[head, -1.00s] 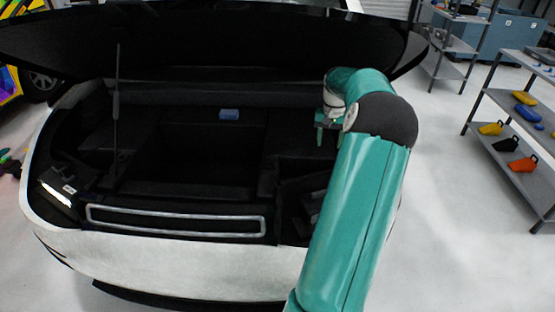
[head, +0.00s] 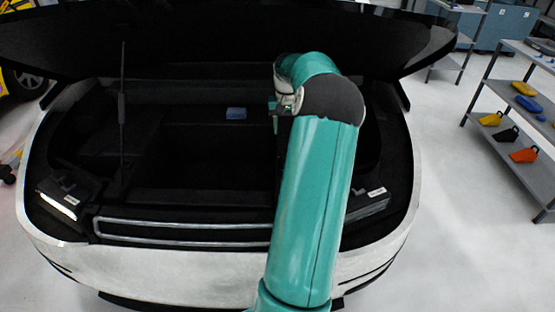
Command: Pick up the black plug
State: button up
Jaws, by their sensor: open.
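I cannot make out the black plug against the dark interior of the open car trunk. My gripper (head: 274,118) is open at the end of my teal arm, over the right-middle part of the trunk. Its fingers are small and partly hidden by my arm's wrist, and I see nothing between them. A small blue block (head: 236,113) lies at the back of the trunk, just left of my gripper and apart from it.
A thin strut (head: 122,110) stands at the left. Grey shelves (head: 500,135) with yellow and orange items stand at the right, beyond clear floor.

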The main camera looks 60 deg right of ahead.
jog(key=f, duration=0.9)
jog(key=shift+s+d+f, duration=0.1)
jog(key=shift+s, duration=0.1)
notch_tip(320, 180, down, 5)
jog(key=shift+w+r, duration=0.1)
grip_shut()
jog(key=shift+r, duration=0.1)
jog(key=shift+r, duration=0.55)
notch_tip(320, 180, up, 2)
jog(key=shift+r, duration=0.1)
jog(key=s+a+r, duration=0.2)
jog(key=s+r, duration=0.7)
jog(key=s, duration=0.5)
jog(key=shift+a+r, duration=0.3)
jog(key=shift+a, duration=0.1)
